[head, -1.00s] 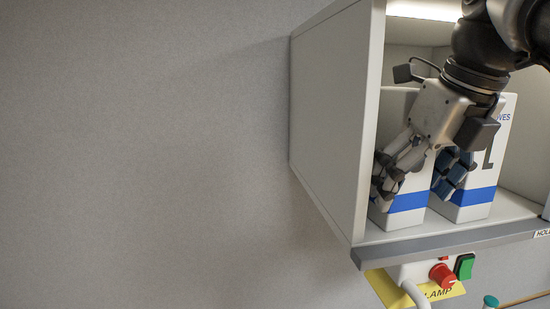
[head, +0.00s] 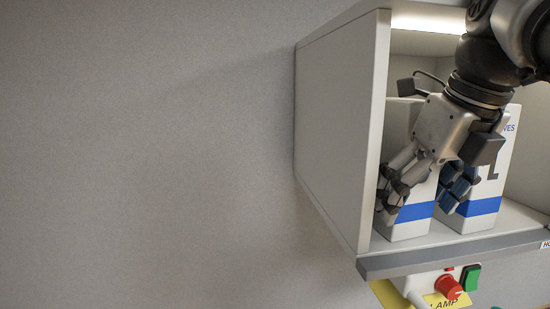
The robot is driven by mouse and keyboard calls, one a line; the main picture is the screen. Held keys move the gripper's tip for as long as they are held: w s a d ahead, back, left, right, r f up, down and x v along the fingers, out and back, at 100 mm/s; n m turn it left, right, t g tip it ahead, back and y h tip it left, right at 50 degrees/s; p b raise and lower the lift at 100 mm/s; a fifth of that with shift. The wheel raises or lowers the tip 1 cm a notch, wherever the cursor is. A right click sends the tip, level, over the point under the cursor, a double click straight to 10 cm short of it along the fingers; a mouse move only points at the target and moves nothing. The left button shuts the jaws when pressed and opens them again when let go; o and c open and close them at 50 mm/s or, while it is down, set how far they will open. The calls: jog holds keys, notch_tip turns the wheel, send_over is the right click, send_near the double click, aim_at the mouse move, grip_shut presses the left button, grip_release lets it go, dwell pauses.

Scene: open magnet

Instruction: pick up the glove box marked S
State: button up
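Two white glove boxes with a blue band stand side by side in an open wall cabinet (head: 340,150). The left box (head: 412,228) has its upper front covered by my gripper, so I cannot read its letter. The right box (head: 482,222) shows a large L, partly covered. My gripper (head: 423,195) is angled down at the left box, its fingers spread apart. One finger is at the box's left edge and the other, with blue parts, is near the gap between the boxes. I cannot tell whether they touch the box.
The cabinet's left wall is close beside the left box, and a grey front edge (head: 440,256) runs below the boxes. A control with a red knob (head: 448,287) and a green switch (head: 470,277) hangs underneath. The wall at left is bare.

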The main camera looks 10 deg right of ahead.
jog(key=c, duration=1.2)
jog(key=shift+c, duration=0.2)
jog(key=shift+r, duration=0.15)
